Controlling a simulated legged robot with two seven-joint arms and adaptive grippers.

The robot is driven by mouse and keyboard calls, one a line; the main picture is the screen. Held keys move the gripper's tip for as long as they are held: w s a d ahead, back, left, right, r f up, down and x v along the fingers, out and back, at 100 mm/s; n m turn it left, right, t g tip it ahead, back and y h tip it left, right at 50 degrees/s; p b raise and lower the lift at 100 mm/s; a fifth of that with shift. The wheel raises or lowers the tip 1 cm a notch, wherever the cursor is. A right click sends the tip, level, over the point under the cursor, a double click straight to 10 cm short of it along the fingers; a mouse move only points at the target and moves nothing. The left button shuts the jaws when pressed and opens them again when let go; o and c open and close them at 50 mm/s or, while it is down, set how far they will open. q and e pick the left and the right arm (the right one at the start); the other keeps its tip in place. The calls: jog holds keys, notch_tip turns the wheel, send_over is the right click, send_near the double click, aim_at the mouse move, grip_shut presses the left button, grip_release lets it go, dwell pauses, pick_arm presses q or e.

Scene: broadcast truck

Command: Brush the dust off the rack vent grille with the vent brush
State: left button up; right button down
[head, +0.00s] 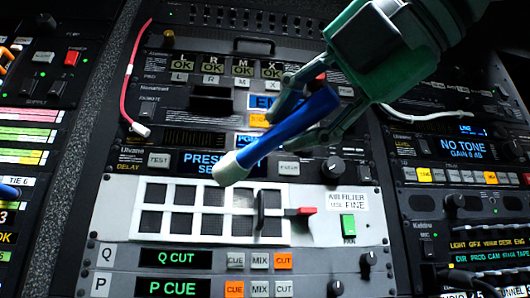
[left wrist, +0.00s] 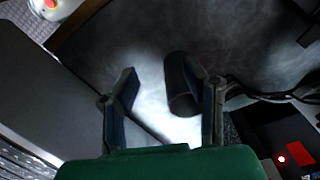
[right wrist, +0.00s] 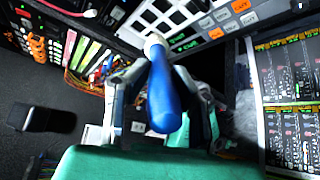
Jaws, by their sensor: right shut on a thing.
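The vent brush (head: 312,113) has a blue handle and a pale, rounded bristle head. My right gripper (head: 281,128) is shut on its blue handle, and the head points down and left. The brush also shows in the right wrist view (right wrist: 163,95), between the fingers. The rack vent grille (head: 190,209) is a white frame with two rows of dark openings. The bristle head overlaps the grille's upper part in the head view; I cannot tell whether they touch. Dust is not clearly visible. My left gripper (left wrist: 165,98) shows only in its wrist view, fingers apart.
A red-tipped lever (head: 304,211) and a green fan switch (head: 348,227) sit right of the grille. Button rows and knobs lie below it. A red cable (head: 128,90) hangs at left. A dark cylinder (left wrist: 181,84) appears near the left gripper's right finger.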

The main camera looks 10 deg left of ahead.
jog(key=shift+d, duration=0.4)
jog(key=shift+a, duration=0.5)
jog(key=shift+w+a, duration=0.2)
jog(key=shift+a, duration=0.1)
pick_arm(q)
notch_tip(320, 180, up, 2)
jog(key=shift+r+p, duration=0.15)
jog(key=shift+p, duration=1)
pick_arm(e)
jog(key=w+a+m+h, duration=0.1)
jog(key=w, duration=0.5)
jog(key=shift+w+a+t, duration=0.3)
jog(key=shift+w+a, duration=0.1)
pick_arm(q)
jog(key=shift+d, duration=0.15)
pick_arm(e)
jog(key=shift+d, duration=0.3)
pick_arm(q)
jog(key=shift+r, duration=0.15)
pick_arm(e)
jog(key=shift+w+a, duration=0.3)
jog(key=shift+w, duration=0.15)
